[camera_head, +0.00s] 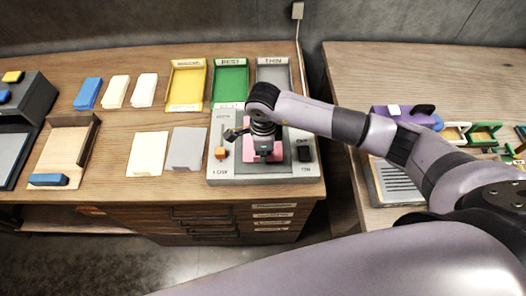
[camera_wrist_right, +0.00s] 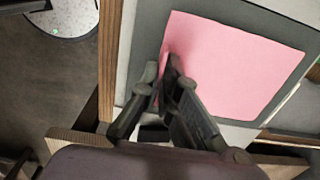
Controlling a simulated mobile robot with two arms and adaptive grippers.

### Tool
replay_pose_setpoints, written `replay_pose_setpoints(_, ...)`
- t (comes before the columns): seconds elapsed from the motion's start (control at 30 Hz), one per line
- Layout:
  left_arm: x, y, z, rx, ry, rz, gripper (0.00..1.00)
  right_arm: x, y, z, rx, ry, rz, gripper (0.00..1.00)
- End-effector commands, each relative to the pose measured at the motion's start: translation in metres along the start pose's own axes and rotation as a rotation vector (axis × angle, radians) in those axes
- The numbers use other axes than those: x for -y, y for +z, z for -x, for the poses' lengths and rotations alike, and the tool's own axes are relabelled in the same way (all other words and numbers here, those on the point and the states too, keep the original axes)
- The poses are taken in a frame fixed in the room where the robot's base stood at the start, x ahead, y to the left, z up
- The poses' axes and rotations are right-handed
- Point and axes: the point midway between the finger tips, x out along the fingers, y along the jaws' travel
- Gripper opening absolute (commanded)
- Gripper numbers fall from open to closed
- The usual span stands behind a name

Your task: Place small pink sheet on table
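The small pink sheet (camera_wrist_right: 235,65) shows as a flat pink square in the right wrist view. In the head view it shows partly around my right gripper (camera_head: 262,148), which hides its middle. It is over a grey-and-white board (camera_head: 222,170) on the left table (camera_head: 110,145). In the right wrist view my right gripper (camera_wrist_right: 162,75) has its fingertips close together at the sheet's left edge, one finger on each side, and looks shut on that edge. Whether the sheet touches the board is hard to tell. My left gripper is not in view.
An orange block (camera_head: 221,153) and a black block (camera_head: 304,153) sit on the board. Yellow (camera_head: 187,84), green (camera_head: 230,84) and grey (camera_head: 273,72) trays stand behind it. Pale sheets (camera_head: 148,154) lie to its left. A second table (camera_head: 440,75) is at the right, across a gap.

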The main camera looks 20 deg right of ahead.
Motion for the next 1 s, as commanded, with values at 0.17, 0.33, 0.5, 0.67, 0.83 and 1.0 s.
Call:
replay_pose_setpoints(0.17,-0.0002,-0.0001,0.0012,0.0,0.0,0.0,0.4,-0.0001,0.0004,-0.0054,0.001,-0.001,0.002,0.0)
replay_pose_setpoints(0.33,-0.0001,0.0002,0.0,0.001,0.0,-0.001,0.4,0.0,0.0003,-0.006,0.001,-0.001,0.002,0.0)
replay_pose_setpoints(0.5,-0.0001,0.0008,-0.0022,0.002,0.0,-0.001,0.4,0.0001,0.0003,-0.0075,0.001,-0.001,0.001,0.07)
replay_pose_setpoints(0.67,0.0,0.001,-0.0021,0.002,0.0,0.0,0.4,0.0,0.0002,-0.0075,0.001,-0.001,0.001,0.18)
replay_pose_setpoints(0.83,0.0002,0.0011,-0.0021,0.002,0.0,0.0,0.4,0.0,0.0001,-0.0075,0.001,0.0,0.001,0.25)
replay_pose_setpoints(1.0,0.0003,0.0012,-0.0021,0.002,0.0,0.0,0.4,0.0,0.0001,-0.0074,0.001,0.0,0.001,0.25)
